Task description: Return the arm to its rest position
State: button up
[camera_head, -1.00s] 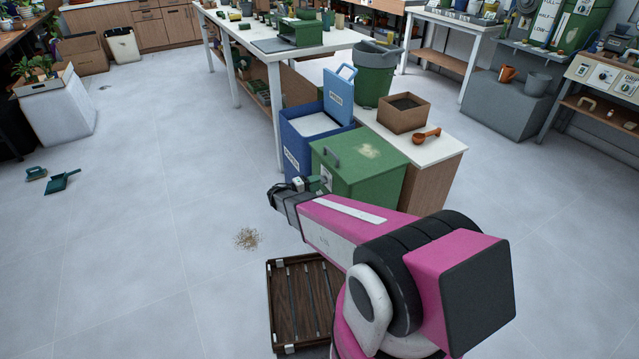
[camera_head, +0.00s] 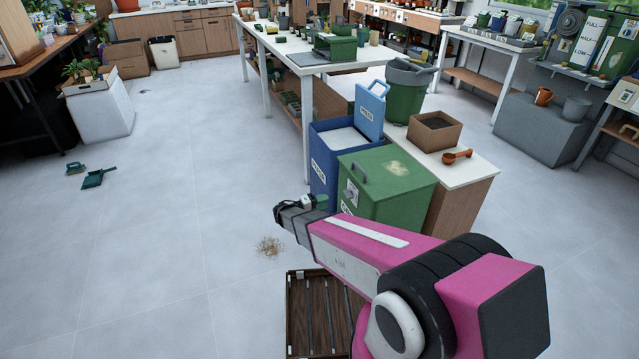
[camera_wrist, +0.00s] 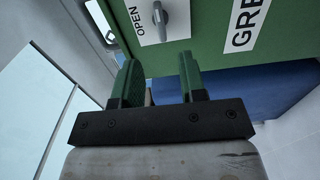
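My arm reaches out at the lower right of the head view. My gripper (camera_head: 316,202) is at its far end, beside the front left of the green lidded box (camera_head: 385,185). In the wrist view the two green fingers (camera_wrist: 160,82) stand apart with a clear gap and nothing visibly held. Beyond them is the green box's front (camera_wrist: 215,45), with a grey knob (camera_wrist: 158,18) on a white plate marked OPEN. I cannot tell whether the fingers touch the box.
A blue bin (camera_head: 330,160) with a raised lid stands behind the green box. A low bench (camera_head: 470,175) carries a cardboard box (camera_head: 434,133) and an orange scoop (camera_head: 457,156). A slatted wooden crate (camera_head: 318,310) and spilled debris (camera_head: 269,246) lie on the floor. Floor on the left is mostly clear.

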jog(key=s+d+r+m+g+y, duration=0.2)
jog(key=s+d+r+g+y, duration=0.4)
jog(key=s+d, duration=0.4)
jog(key=s+r+m+y, duration=0.1)
jog(key=s+r+y, duration=0.6)
jog(key=y, duration=0.4)
jog(key=shift+s, duration=0.25)
